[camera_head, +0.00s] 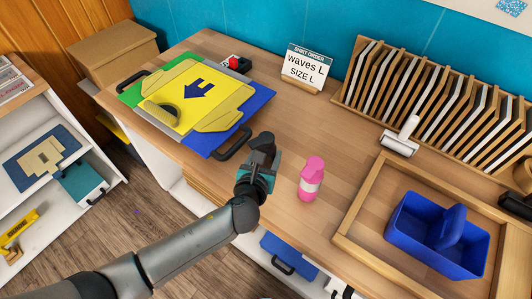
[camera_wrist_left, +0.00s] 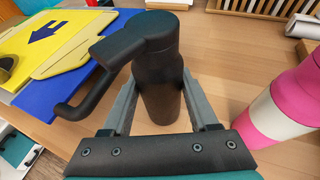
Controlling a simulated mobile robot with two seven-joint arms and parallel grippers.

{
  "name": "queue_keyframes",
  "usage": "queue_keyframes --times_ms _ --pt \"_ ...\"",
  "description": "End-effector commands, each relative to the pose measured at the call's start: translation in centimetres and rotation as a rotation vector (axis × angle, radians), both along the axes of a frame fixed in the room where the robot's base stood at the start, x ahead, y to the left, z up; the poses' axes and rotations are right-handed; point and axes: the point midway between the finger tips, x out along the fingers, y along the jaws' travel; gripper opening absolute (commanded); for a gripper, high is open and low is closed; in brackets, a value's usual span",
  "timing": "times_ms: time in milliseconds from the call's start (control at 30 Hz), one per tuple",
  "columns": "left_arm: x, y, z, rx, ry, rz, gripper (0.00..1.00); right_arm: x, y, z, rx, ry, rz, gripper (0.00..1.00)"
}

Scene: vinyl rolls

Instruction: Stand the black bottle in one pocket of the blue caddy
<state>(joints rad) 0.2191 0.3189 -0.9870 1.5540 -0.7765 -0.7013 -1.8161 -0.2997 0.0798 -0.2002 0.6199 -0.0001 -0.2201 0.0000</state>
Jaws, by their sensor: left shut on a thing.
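The black bottle (camera_head: 262,150) is between the fingers of my left gripper (camera_head: 258,168), which is shut on it. In the left wrist view the bottle (camera_wrist_left: 158,80) shows its dark body and angled top between the two grey fingers (camera_wrist_left: 158,103). I cannot tell whether its base touches the table. The blue caddy (camera_head: 410,244) stands at the right inside a wooden frame. Its raised handle (camera_head: 451,224) runs between the pockets, which look empty. My right gripper is not in view.
A pink bottle with a white band (camera_head: 311,178) stands just right of my left gripper and shows in the wrist view (camera_wrist_left: 292,100). A yellow board (camera_head: 205,98) lies behind. The tray's wooden rim (camera_head: 350,210) borders the caddy. A lint roller (camera_head: 401,137) lies near the rack.

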Motion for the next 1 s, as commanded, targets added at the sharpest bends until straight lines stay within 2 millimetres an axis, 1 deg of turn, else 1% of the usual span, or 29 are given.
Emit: queue_keyframes --times_ms 67,100,400,567,633,1000 --pt "0.03 -0.06 0.09 -0.002 -0.002 -0.001 0.0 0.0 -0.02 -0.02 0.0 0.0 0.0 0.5" --pt "0.03 -0.06 0.09 -0.001 -0.002 -0.001 0.62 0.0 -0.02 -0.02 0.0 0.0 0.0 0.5" --pt "0.02 -0.04 0.04 -0.001 -0.001 -0.001 0.95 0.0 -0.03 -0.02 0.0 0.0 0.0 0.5" --pt "0.01 -0.02 0.03 0.0 -0.001 0.0 0.95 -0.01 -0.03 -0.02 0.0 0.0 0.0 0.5" --pt "-0.04 0.01 -0.08 0.0 0.002 0.0 1.0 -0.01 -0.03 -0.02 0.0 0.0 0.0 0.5" --pt "-0.01 0.0 -0.03 0.0 0.0 0.0 1.0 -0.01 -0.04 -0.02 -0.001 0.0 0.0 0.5"
